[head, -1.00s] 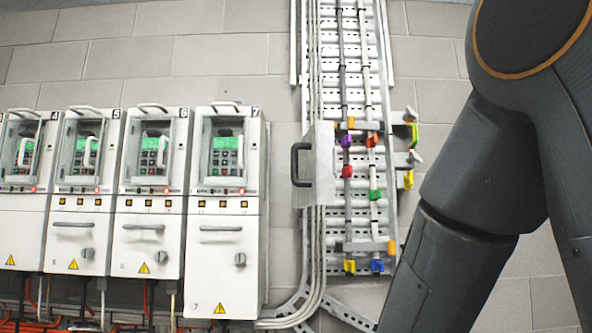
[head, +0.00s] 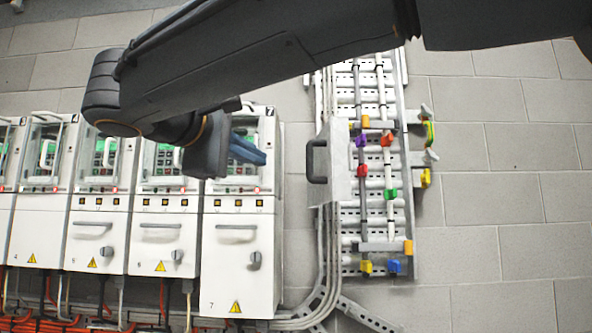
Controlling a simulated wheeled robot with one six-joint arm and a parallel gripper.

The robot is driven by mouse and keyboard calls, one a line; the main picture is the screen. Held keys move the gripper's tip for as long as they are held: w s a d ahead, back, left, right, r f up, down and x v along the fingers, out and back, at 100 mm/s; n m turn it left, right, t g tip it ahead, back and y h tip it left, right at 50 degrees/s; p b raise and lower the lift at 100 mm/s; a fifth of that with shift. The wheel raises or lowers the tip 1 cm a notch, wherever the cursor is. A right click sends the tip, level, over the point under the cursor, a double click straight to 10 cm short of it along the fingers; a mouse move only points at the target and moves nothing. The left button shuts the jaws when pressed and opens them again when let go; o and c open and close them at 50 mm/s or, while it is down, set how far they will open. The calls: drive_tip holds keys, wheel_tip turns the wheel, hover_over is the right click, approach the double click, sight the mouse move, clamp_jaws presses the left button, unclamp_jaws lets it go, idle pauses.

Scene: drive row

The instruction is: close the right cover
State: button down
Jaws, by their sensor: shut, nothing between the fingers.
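The likely right cover is a light grey metal plate (head: 338,190) with a dark grey bar handle (head: 315,160), at the left side of the cable ladder in the head view. It seems to stand open, out from the wall, with the coloured clips to its right exposed; its exact angle is hard to tell. My gripper (head: 248,150) has blue fingertips that are shut and empty. In the picture it is left of the handle, apart from it, in front of the window of drive unit 7 (head: 236,225). My arm hides parts of units 6 and 7 and the ladder's top.
A row of white drive units (head: 160,237) with windows, handles and knobs fills the left. Bundled grey cables (head: 328,255) run down beside the plate. Several coloured clips (head: 390,194) sit on the ladder's rails. The block wall at right (head: 500,220) is clear.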

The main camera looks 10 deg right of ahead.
drive_tip(key=w+d+r+p, duration=0.2)
drive_tip(key=w+d+p, duration=0.3)
drive_tip(key=w+d, duration=0.3)
drive_tip(key=shift+w+d, duration=0.15)
drive_tip(key=shift+d, duration=0.35)
